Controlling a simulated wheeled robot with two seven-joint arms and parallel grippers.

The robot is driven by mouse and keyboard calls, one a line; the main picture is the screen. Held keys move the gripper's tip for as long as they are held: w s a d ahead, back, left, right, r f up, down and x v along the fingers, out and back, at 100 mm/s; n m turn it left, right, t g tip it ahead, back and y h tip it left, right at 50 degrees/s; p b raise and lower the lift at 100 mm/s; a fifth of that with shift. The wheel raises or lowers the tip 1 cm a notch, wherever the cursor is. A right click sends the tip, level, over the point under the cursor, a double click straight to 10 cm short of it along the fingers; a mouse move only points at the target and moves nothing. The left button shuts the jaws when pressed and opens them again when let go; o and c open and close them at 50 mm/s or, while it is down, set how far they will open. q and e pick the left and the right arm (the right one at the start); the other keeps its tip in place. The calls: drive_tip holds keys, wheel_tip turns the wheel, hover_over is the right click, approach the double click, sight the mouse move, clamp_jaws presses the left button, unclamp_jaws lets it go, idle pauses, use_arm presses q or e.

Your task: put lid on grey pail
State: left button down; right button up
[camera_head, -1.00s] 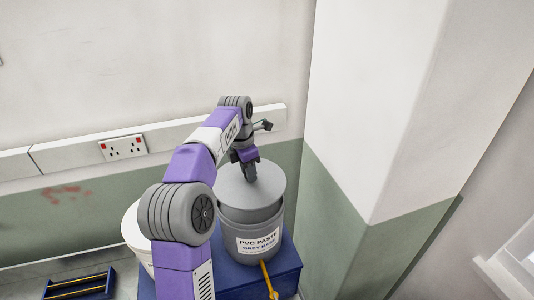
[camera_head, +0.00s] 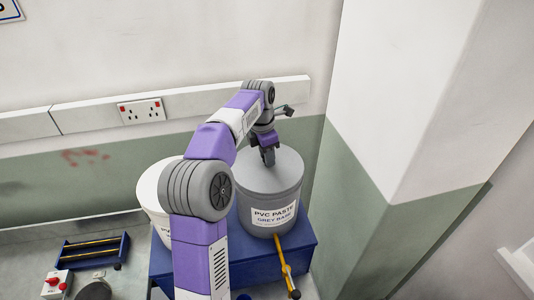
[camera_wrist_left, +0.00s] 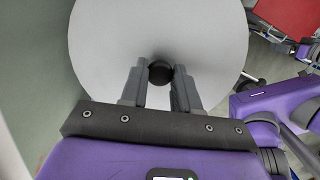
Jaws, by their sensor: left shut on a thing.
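The grey pail (camera_head: 258,204), labelled PVC PASTE GREY BASE, stands upright on a blue stand (camera_head: 308,243). The flat round grey lid (camera_head: 287,163) lies level over the pail's mouth, lined up with the rim. I see no clear gap, but the far side of the rim is hidden. My left gripper (camera_head: 267,158) comes down from above and is shut on the lid's knob. In the left wrist view the dark round knob (camera_wrist_left: 160,70) sits between the fingertips (camera_wrist_left: 160,82), with the pale lid (camera_wrist_left: 105,45) spread around it. My right gripper is not in view.
A white pail (camera_head: 149,192) stands left of the grey one, partly behind my left arm. A yellow-handled tool (camera_head: 284,262) hangs at the stand's front. A blue rack (camera_head: 94,252) and a red-button box (camera_head: 55,284) are lower left. Walls close in behind and right.

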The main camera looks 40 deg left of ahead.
use_arm(q)
drive_tip(key=shift+p, duration=0.55)
idle(1.2)
drive_tip(key=shift+f, duration=0.2)
idle(0.7)
drive_tip(key=shift+p, duration=0.35)
idle(0.3)
drive_tip(key=shift+c, duration=1.3)
unclamp_jaws()
